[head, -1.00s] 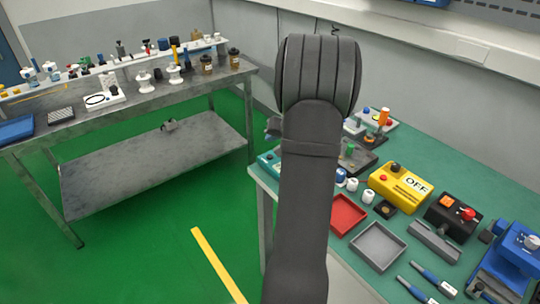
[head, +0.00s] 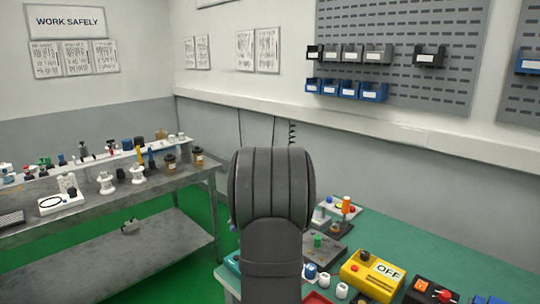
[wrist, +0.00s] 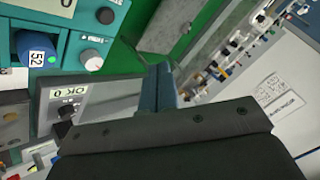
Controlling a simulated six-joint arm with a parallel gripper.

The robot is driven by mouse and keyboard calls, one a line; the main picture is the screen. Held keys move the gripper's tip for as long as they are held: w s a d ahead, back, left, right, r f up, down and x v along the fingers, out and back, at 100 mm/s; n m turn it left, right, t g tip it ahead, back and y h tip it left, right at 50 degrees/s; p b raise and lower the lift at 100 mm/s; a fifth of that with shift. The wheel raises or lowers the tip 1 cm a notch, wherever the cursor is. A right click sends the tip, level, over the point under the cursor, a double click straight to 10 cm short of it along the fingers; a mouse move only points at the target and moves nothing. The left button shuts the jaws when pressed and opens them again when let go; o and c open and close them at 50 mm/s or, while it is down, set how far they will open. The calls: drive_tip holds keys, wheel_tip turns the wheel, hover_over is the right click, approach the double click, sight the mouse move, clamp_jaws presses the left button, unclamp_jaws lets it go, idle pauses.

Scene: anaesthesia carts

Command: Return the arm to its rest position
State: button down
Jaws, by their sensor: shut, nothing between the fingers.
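My gripper (wrist: 163,78) shows in the wrist view, its fingers shut together and empty. It points toward the gap between a teal device (wrist: 100,20) and the grey metal bench (wrist: 172,22). In the head view my dark grey arm stands upright in the middle, left of most of the green table (head: 400,240). It hides my gripper there, so I cannot see the fingertips in that view. No object is held.
The metal bench (head: 170,246) with a shelf of small parts stands at left. A yellow "OFF" box (head: 370,276), an orange-topped part (head: 346,205) and small white pots lie on the table. Blue and black bins (head: 340,88) hang on the wall. Green floor is free between bench and table.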

drive_tip(key=shift+f, duration=0.1)
wheel_tip(320, 180, down, 5)
drive_tip(key=shift+s, duration=0.1)
drive_tip(key=s+a+r+n+h, duration=0.1)
drive_tip(key=s+r+n+h, duration=0.3)
drive_tip(key=r, duration=0.4)
drive_tip(key=s+a+r+n+g+h, duration=0.1)
drive_tip(key=s+r+n+h, duration=0.3)
drive_tip(key=r, duration=0.4)
drive_tip(key=shift+s+a, duration=0.45)
drive_tip(key=shift+a, duration=0.25)
idle(1.2)
drive_tip(key=c, duration=2.1)
unclamp_jaws()
drive_tip(key=shift+r, duration=0.1)
